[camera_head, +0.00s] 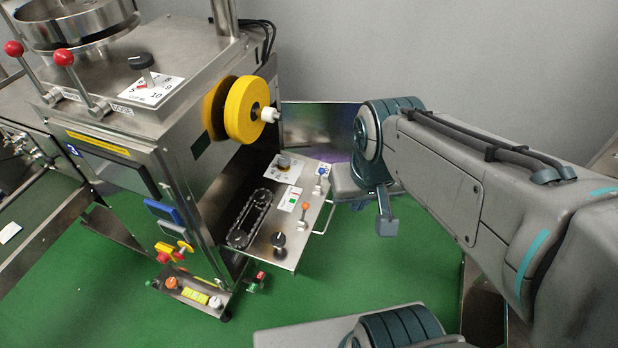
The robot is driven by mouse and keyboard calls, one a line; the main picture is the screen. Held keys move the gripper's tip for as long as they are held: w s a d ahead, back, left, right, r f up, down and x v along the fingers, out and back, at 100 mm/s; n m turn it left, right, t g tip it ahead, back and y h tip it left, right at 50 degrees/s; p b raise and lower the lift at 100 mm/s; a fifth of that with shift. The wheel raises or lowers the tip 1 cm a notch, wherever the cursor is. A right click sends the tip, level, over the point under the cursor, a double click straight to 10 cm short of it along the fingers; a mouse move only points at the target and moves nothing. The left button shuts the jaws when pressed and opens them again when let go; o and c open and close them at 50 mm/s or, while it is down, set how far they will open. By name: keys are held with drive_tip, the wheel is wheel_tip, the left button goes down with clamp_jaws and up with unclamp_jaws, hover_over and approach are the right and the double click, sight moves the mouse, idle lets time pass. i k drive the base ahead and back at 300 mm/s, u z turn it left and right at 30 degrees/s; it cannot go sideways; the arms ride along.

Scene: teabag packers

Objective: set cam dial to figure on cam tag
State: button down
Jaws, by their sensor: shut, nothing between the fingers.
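A black-knobbed dial (141,62) stands on a white scale plate (152,93) on top of the steel machine. Figures such as 8, 9 and 10 show on that plate. A second, smaller dial (284,161) sits on a white plate on the low steel shelf. I cannot tell which of these is the cam dial. A small label (288,199) with green and red marks lies on the shelf; its print is too small to read, and no cam tag can be picked out. My gripper (387,228) is shut and empty, right of the shelf and apart from both dials.
A large yellow wheel (246,110) with a white hub juts from the machine's side above the shelf. The shelf (287,258) carries a chain loop (250,218), a blue-topped lever, an orange-topped lever and a black knob. Red-ball levers (64,58) stand at upper left.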

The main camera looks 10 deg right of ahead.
sight(284, 161)
drive_tip(key=u, duration=0.8)
drive_tip(key=k, duration=0.6)
drive_tip(key=z, duration=1.25)
drive_tip(key=i, duration=2.5)
drive_tip(key=u, duration=0.65)
